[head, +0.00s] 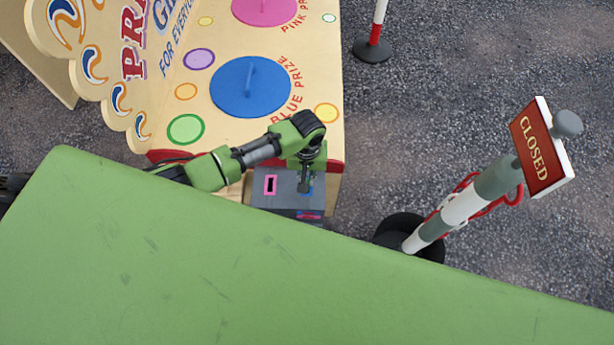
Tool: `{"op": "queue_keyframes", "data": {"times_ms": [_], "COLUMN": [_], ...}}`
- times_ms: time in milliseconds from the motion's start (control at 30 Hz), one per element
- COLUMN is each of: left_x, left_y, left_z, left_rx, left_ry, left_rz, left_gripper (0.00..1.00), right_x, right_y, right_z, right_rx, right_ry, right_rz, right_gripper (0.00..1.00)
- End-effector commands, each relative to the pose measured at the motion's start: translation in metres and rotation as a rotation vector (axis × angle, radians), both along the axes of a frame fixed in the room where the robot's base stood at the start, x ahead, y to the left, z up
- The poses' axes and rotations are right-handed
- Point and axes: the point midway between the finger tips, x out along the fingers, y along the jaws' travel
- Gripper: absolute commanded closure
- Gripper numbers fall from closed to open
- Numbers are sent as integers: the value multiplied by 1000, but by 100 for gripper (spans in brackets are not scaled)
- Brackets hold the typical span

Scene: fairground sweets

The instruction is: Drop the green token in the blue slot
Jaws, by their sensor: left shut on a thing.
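A dark grey box (262,199) stands at the near edge of the prize counter. A pink-framed slot (270,185) is on the left of its top. The blue slot (310,190) is on the right, mostly covered by my left gripper. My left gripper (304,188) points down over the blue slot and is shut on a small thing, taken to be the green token. The token itself is hidden by the gripper, and I cannot tell how far it is from the slot. My right gripper is out of view.
The wooden counter (222,125) holds a round blue lid (250,87) with a handle and a pink lid (264,10). A striped post (465,207) with a red "CLOSED" sign (541,147) stands on the right. Another post base (372,50) is farther back. Gravel between is clear.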

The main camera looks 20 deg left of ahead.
Motion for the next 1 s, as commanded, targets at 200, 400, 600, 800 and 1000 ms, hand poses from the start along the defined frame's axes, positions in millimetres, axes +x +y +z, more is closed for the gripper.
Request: {"op": "queue_keyframes", "data": {"times_ms": [200,400,600,800,1000], "left_x": [0,0,0,1,1], "left_y": [0,0,0,0,0], "left_z": [0,0,0,14,55], "left_rx": [0,0,0,-2,-2], "left_ry": [0,1,1,-2,-3], "left_rz": [0,0,0,0,-1], "left_gripper": [100,74,74,74,74], "right_x": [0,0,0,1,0], "right_y": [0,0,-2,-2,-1], "right_z": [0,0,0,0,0], "right_rx": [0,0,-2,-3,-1], "right_ry": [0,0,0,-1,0], "right_rz": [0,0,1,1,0], "right_gripper": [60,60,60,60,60]}}
